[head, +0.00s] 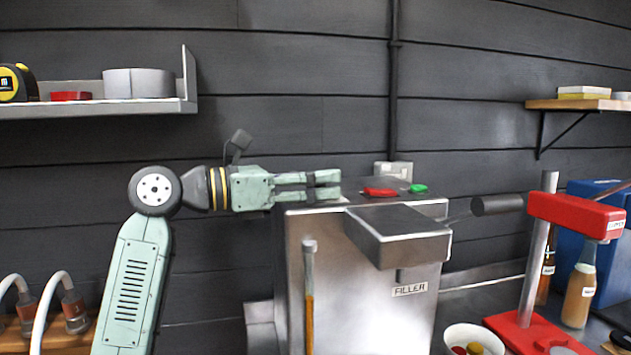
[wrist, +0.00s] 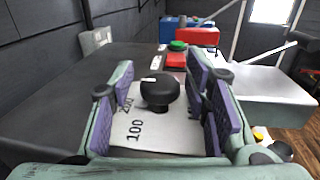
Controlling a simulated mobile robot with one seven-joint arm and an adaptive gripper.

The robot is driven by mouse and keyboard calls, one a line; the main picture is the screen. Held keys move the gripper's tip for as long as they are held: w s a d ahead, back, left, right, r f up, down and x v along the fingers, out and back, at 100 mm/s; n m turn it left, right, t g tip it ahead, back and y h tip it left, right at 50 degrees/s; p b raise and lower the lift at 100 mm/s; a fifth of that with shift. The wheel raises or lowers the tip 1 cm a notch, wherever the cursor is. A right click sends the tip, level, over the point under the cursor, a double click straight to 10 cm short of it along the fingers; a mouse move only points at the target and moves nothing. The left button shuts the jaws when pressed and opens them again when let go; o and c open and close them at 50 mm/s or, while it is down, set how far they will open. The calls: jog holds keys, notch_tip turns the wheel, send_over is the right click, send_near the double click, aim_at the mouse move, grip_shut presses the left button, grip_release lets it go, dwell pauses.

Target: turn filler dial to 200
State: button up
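The filler (head: 365,285) is a steel machine with a "FILLER" label on its front. In the wrist view its dial (wrist: 160,92) is a black round knob on a pale scale plate (wrist: 165,135). "100" is legible on the near side, and a partly covered number that looks like 200 is at the left. A small white mark shows on the knob's left upper edge. My gripper (head: 328,184) is over the filler's top left and hides the dial in the head view. Its purple finger pads (wrist: 165,95) stand either side of the knob, open, with visible gaps.
A red button (head: 380,192) and a green button (head: 418,188) sit on the filler top, beyond the dial. A box-shaped steel part (head: 400,235) juts forward. A red capping stand (head: 530,320) and bottles (head: 580,290) are at right. A shelf (head: 95,108) hangs at upper left.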

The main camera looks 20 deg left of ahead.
jog(key=v, duration=1.2)
jog(key=shift+a, duration=0.1)
dwell(0.4)
